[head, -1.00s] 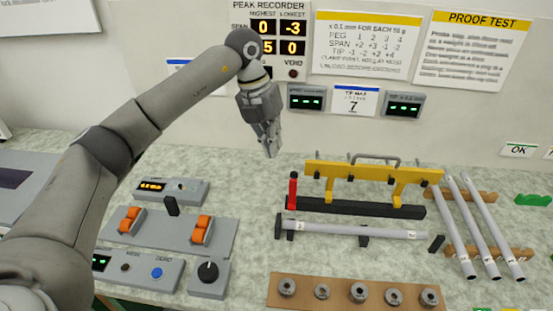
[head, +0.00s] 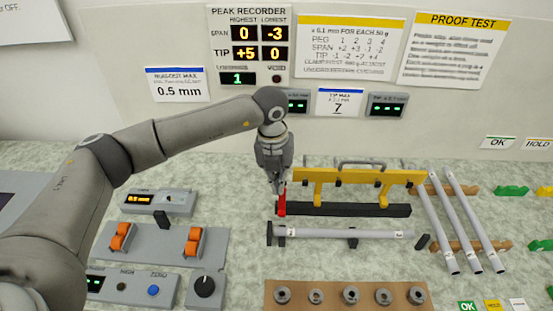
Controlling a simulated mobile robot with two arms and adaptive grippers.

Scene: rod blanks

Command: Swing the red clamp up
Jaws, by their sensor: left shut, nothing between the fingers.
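The red clamp (head: 282,207) stands upright at the left end of the black base (head: 345,210), below the left end of the yellow frame (head: 362,177). My left gripper (head: 278,189) points down right at the top of the clamp. Its fingers are shut with nothing between them and cover part of the clamp's top. I cannot tell whether they touch it. A grey rod (head: 330,233) lies across dark supports just in front of the base. My right gripper is out of view.
Several grey rods (head: 462,222) lean on wooden racks at the right. A wooden board (head: 330,301) with several round weights lies in front. Orange-switch panel (head: 152,250) and black knob box (head: 205,290) stand at the left. Displays hang on the back wall.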

